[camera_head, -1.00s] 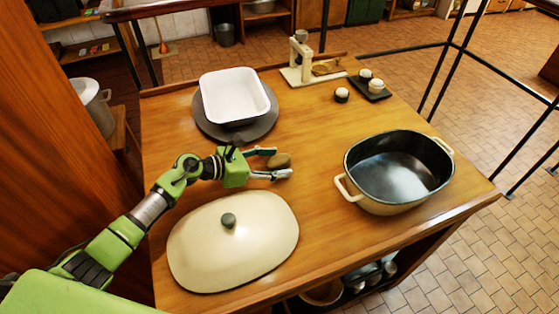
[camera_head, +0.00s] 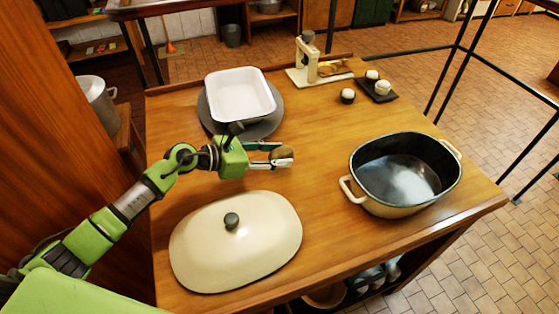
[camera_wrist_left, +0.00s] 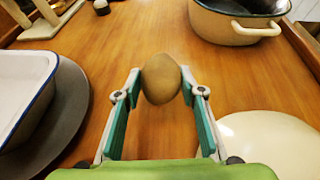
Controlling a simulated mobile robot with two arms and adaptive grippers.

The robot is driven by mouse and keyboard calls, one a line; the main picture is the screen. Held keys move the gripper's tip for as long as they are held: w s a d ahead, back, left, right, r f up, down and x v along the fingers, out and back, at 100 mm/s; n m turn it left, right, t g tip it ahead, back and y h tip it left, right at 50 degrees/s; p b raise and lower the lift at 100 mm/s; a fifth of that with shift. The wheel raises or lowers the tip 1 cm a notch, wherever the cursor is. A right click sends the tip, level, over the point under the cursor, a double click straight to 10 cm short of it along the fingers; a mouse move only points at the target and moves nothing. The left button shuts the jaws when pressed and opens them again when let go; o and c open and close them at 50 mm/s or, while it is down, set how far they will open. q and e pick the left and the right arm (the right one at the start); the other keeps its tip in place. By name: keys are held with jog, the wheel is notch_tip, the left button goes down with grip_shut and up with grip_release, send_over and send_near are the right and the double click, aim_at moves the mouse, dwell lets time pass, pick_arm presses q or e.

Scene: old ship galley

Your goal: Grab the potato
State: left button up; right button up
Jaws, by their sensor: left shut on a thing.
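The brown potato (camera_head: 283,153) is between the fingertips of my left gripper (camera_head: 282,156), over the middle of the wooden table. In the left wrist view the potato (camera_wrist_left: 161,79) sits between the two green-padded fingers of my left gripper (camera_wrist_left: 161,88), which are shut on it from both sides. I cannot tell clearly whether the potato touches the table. My right gripper is not in view.
A cream lid (camera_head: 236,262) lies in front of the left gripper. A white tray (camera_head: 240,93) rests on a grey round plate (camera_head: 277,126) behind it. A dark-lined pot (camera_head: 398,208) stands at the right. Bare wood lies between gripper and pot.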

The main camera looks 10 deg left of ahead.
pick_arm(q)
jog(key=s+a+r+b, duration=0.2)
jog(key=s+r, duration=0.6)
jog(key=s, duration=0.4)
jog(key=shift+a, duration=0.45)
